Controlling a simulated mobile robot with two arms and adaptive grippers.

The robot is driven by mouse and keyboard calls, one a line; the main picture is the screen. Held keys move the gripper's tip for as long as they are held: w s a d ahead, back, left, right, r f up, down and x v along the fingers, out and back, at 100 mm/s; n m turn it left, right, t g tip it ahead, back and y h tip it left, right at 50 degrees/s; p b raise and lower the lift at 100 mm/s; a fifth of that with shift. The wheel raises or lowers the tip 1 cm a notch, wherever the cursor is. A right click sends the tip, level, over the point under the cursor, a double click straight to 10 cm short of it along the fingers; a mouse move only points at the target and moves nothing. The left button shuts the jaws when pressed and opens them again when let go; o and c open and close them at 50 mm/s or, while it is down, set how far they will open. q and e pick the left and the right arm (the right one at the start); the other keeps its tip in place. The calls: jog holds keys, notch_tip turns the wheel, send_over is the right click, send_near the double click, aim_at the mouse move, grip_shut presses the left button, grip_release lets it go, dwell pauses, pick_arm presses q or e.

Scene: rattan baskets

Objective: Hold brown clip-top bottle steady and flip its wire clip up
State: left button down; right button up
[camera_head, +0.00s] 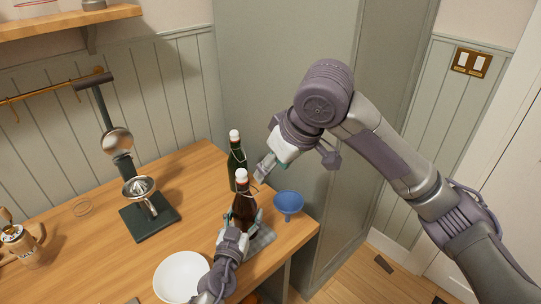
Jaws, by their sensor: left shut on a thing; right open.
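The brown clip-top bottle (241,205) stands upright near the right end of the wooden counter, on a grey cloth (262,240). Its white stopper (241,175) is on top, with the wire clip (251,190) beside the neck. My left gripper (243,222) is shut on the lower body of the brown bottle, from the front. My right gripper (262,168) is open and empty, a little above and to the right of the bottle's stopper. The wire's exact position is too small to tell.
A green clip-top bottle (236,165) stands just behind the brown one. A blue funnel (288,203) is close on the right. The counter (192,176) between press and bottles is clear.

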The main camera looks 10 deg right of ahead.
pick_arm(q)
jog(key=shift+c, duration=0.3)
grip_release()
jog(key=shift+a, duration=0.1)
